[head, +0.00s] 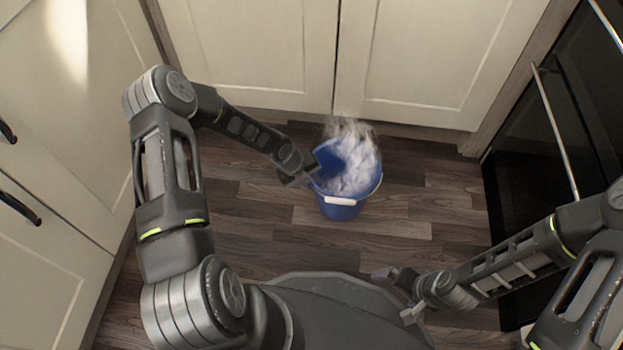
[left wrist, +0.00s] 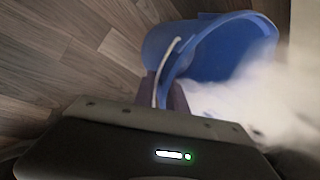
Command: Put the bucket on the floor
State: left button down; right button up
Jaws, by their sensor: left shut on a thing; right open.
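The blue bucket (head: 343,209) is in the middle of the head view, over the wood floor (head: 260,240). White foam or steam fills it and rises above its rim. Its white handle grip shows on the near side. My left gripper (head: 308,172) is at the bucket's left rim, shut on the bucket. In the left wrist view the bucket (left wrist: 215,47) is tilted in the picture, with its thin wire handle near the fingers. Whether its base touches the floor I cannot tell. My right gripper (head: 398,296) is open and empty, low and to the right, apart from the bucket.
Cream cabinet doors (head: 260,50) stand behind the bucket, and more cabinets (head: 50,200) line the left side. A black oven with a metal handle (head: 555,130) is on the right. Bare floor lies around the bucket on the left, right and near side.

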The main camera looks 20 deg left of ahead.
pick_arm(q)
jog(key=c, duration=1.8)
grip_release()
jog(key=shift+s+f, duration=0.55)
jog(key=shift+s, duration=0.1)
jog(key=o, duration=0.6)
jog(key=shift+s+a+r+p, duration=0.2)
jog(key=shift+r+p, duration=0.1)
jog(key=shift+r, duration=0.15)
jog(key=w+p+v, duration=0.1)
jog(key=p+v, duration=0.4)
jog(key=v, duration=0.6)
jog(key=shift+r, duration=0.3)
